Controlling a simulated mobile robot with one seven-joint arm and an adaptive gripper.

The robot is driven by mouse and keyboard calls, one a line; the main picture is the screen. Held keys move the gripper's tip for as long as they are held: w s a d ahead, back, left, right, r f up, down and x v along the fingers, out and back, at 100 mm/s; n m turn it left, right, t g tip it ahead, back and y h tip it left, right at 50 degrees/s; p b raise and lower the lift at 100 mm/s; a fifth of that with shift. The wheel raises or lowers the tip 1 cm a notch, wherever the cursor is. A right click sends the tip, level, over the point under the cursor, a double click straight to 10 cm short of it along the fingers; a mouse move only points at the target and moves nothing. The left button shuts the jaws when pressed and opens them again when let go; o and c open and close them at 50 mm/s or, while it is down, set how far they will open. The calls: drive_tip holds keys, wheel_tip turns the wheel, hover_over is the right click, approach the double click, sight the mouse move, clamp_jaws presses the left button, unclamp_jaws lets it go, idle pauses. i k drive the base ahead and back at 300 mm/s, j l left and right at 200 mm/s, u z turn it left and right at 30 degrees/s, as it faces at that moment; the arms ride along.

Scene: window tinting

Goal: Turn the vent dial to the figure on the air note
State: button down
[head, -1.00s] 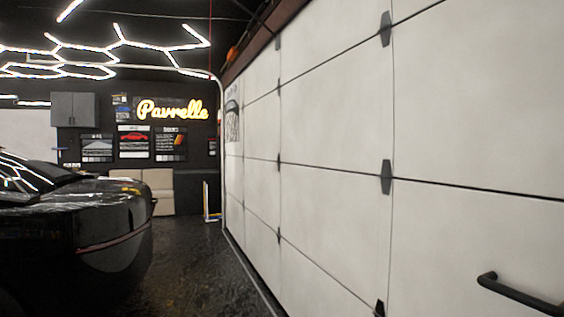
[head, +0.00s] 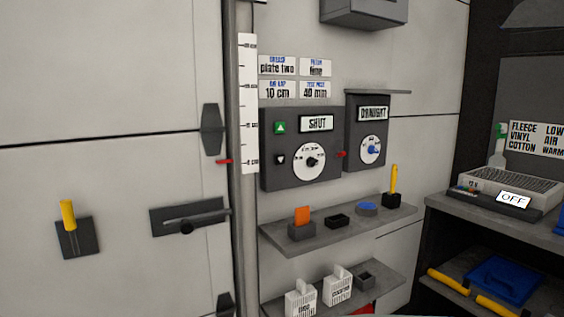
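A dark control box (head: 270,166) on the wall has a display reading SHUT (head: 316,124) and a white dial with a black knob (head: 312,161). A smaller dark box to its right, labelled DRAUGHT (head: 373,113), has a white dial with a blue knob (head: 372,150). Neither dial is named as the vent dial, and their figures are too small to read. Above the larger box are several notes; the lower-left note (head: 277,90) reads 10 cm, its small heading perhaps AIR GAP. Another note (head: 315,89) reads 40 mm. My gripper is not in view.
A shelf (head: 350,232) below the boxes holds an orange piece, a blue disc and a yellow-handled tool. A lower shelf holds white containers (head: 338,286). A bench with an OFF device (head: 513,200) stands right.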

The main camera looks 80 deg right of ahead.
sight(311, 162)
drive_tip(key=z, duration=2.55)
